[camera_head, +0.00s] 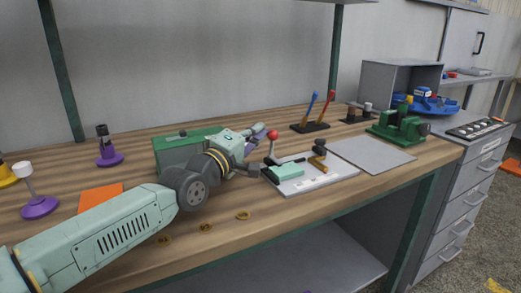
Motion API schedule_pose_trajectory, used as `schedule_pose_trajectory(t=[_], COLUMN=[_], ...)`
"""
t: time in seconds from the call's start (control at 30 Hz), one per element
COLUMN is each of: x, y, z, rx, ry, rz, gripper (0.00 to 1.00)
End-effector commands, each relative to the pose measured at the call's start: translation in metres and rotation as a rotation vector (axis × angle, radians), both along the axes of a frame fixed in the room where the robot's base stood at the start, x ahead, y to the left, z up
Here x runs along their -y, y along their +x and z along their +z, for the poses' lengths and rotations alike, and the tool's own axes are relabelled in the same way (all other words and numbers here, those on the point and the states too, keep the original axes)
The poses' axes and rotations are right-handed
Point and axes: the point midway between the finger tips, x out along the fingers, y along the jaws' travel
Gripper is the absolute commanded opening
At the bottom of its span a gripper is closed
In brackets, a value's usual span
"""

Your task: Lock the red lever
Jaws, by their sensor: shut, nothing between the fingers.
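A lever with a red ball knob (272,135) stands upright on a white plate (318,181) on the workbench. A pale green block and a brown-and-black lever are on the same plate. Farther back, a dark base holds a blue lever and an orange-red lever (331,98), both tilted. My gripper (260,129) is shut, with nothing seen in it. In the picture it is just left of the red ball knob; whether they touch cannot be told. My wrist hides part of the gripper.
A green box (180,148) lies behind my arm. A grey flat plate (371,154) and a green vise (400,128) are to the right. Purple-based stands and an orange sheet (100,198) are at left. Several brass rings (243,215) lie near the front edge.

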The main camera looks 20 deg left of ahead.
Motion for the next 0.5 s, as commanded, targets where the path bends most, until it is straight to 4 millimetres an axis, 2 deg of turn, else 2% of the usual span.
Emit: schedule_pose_trajectory(t=[0.03, 0.5], x=[0.0011, 0.008], y=[-0.001, -0.0047], z=[-0.0088, 0.0008], rx=[0.013, 0.059], ry=[0.017, 0.079], rz=[0.0, -0.003], gripper=[0.0, 0.0])
